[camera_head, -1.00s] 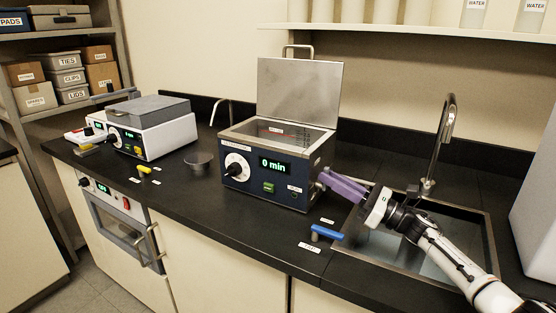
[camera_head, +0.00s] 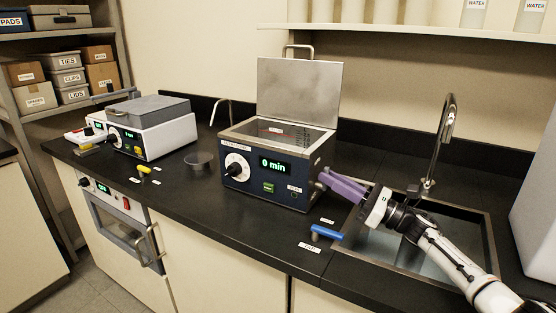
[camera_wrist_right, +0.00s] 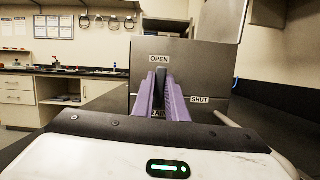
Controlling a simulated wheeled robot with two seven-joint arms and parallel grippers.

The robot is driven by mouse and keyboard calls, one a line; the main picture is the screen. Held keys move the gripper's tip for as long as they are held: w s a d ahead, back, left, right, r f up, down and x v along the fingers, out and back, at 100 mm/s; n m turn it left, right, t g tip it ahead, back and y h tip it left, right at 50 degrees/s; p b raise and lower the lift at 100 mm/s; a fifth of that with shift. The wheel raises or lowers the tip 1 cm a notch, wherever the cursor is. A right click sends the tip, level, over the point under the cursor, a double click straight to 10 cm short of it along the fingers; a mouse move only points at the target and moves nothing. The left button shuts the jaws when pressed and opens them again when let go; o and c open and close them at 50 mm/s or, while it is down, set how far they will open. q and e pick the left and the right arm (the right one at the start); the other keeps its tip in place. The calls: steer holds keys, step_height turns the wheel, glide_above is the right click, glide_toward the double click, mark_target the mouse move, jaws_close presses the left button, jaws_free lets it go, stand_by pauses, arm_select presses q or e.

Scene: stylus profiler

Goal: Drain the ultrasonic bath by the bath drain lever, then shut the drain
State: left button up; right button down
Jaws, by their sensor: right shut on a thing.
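The ultrasonic bath (camera_head: 262,192) is a dark blue box on the black counter, its lid (camera_head: 298,92) raised. Its display reads "0 min". Inside, I cannot tell the water level. My right gripper (camera_head: 323,180) reaches over the sink to the bath's right side. In the right wrist view, its purple fingers (camera_wrist_right: 160,92) are shut on the dark bath drain lever (camera_wrist_right: 160,74), mostly hidden between them. An OPEN label (camera_wrist_right: 159,59) sits just above the fingertips and a SHUT label (camera_wrist_right: 200,99) is to their right. My left gripper is not in view.
The sink (camera_head: 470,222) with a tall faucet (camera_head: 443,135) lies beneath my right arm. A blue-handled tap (camera_head: 326,231) stands on the counter in front of it. A white device (camera_head: 160,133) and a dark bowl (camera_head: 198,162) are left of the bath.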

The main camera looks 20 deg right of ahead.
steer(key=shift+r, duration=0.15)
